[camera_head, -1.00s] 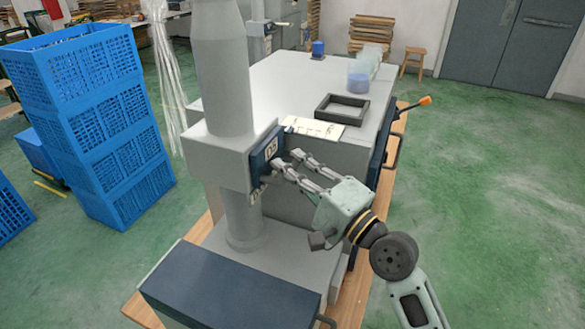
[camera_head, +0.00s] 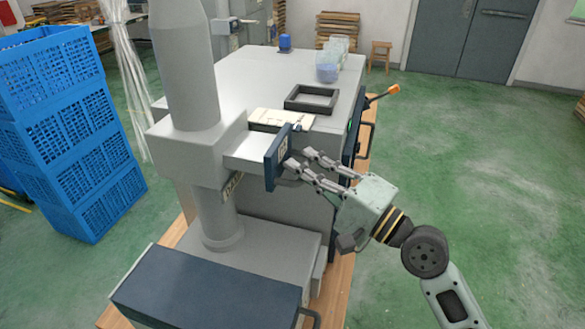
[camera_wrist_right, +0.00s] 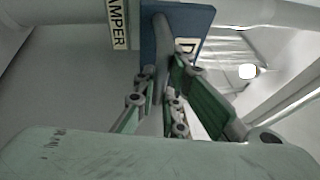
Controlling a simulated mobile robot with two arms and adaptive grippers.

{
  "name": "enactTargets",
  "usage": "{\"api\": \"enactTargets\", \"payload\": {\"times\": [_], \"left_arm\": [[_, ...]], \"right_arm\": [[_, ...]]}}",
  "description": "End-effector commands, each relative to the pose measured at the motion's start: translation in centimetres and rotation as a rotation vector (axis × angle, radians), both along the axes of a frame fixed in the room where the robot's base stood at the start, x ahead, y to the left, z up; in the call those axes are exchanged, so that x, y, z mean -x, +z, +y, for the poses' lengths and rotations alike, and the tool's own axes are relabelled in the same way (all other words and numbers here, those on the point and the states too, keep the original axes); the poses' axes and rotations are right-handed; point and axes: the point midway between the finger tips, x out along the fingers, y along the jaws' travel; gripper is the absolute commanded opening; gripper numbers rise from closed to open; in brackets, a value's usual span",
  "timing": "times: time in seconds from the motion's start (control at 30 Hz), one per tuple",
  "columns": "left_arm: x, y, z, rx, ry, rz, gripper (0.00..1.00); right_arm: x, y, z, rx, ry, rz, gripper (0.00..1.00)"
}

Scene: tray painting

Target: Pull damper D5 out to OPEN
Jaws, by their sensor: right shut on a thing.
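Damper D5 is a grey slide (camera_head: 252,151) with a dark blue end plate (camera_head: 271,168), sticking out of the grey housing (camera_head: 196,150) around the vertical duct (camera_head: 185,60). A length of grey slide shows between housing and plate. My right gripper (camera_head: 297,160) is at the plate's front, shut on its handle. In the right wrist view the grey handle (camera_wrist_right: 159,35) runs from the blue plate (camera_wrist_right: 193,17) down between the fingers (camera_wrist_right: 164,80). The plate's lettering is partly hidden there. A DAMPER label (camera_wrist_right: 117,22) is beside it. My left gripper is out of view.
A large grey cabinet (camera_head: 235,75) stands behind, with a black frame (camera_head: 311,98) and a light panel (camera_head: 268,119) on top. An orange-tipped lever (camera_head: 391,89) juts from its right side. Blue crates (camera_head: 70,140) are stacked at left. Green floor at right is clear.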

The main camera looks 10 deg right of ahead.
Motion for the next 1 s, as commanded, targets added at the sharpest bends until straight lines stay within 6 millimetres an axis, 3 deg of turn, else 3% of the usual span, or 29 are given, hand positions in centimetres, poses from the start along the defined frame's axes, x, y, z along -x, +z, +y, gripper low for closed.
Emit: {"api": "enactTargets", "payload": {"times": [0.17, 0.2, 0.4, 0.77, 1.0], "left_arm": [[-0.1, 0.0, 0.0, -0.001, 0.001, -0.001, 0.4], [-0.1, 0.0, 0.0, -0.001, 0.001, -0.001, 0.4], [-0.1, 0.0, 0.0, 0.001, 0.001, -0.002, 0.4], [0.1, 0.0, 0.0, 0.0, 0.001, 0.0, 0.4], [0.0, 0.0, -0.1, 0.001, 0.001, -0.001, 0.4]], "right_arm": [[0.0, -0.4, 0.1, 0.0, 0.002, 0.013, 0.0], [0.0, -0.4, 0.1, 0.001, 0.002, 0.013, 0.12], [0.0, -0.3, 0.1, 0.001, 0.001, 0.008, 0.29], [0.2, -0.2, -0.2, 0.002, -0.001, 0.004, 0.29], [2.8, -1.1, -2.7, 0.007, 0.0, 0.009, 0.29]]}}
